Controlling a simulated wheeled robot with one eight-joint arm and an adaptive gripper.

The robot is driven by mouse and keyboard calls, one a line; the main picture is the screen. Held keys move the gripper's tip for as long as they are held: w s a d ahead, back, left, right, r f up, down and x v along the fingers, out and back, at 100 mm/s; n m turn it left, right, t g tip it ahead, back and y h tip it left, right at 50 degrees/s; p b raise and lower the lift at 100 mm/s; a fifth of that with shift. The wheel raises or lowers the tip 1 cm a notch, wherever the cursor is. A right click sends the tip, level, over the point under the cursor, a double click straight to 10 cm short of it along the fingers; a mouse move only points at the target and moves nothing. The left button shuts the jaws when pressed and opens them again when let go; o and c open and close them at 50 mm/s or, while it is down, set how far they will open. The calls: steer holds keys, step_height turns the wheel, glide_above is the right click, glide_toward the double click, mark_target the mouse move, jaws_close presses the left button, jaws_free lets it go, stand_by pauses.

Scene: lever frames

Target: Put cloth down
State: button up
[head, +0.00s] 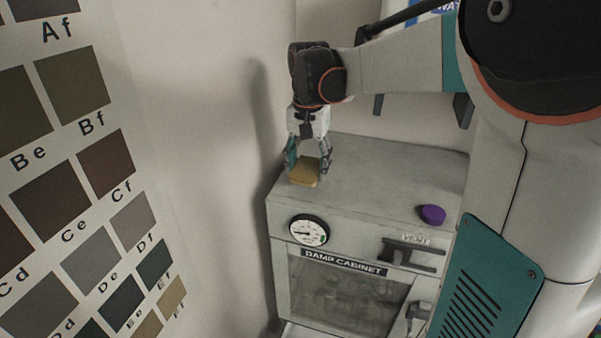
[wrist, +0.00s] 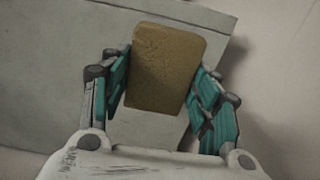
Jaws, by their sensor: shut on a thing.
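The cloth is a yellow-brown, folded or block-like pad (head: 305,173) at the left end of the grey damp cabinet's top (head: 372,172). In the wrist view the cloth (wrist: 166,68) fills the space between the fingers, with its surface facing the camera. My gripper (head: 308,166) points down over the cabinet top and is shut on the cloth; its teal fingers also show on both sides of it in the wrist view (wrist: 162,85). The cloth is at or just above the cabinet top; I cannot tell whether it touches.
A purple round object (head: 432,214) sits on the cabinet's top at the right. A gauge (head: 309,230) and a vent handle (head: 412,252) are on the cabinet front. A colour chart (head: 70,170) stands at the left. The middle of the cabinet top is clear.

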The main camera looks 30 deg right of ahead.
mark_target(308, 166)
steer(key=shift+f, duration=2.05)
steer(key=shift+f, duration=0.2)
steer(key=o, duration=1.1)
steer(key=shift+r, duration=0.15)
step_height(308, 166, up, 12)
steer(key=shift+r, duration=0.1)
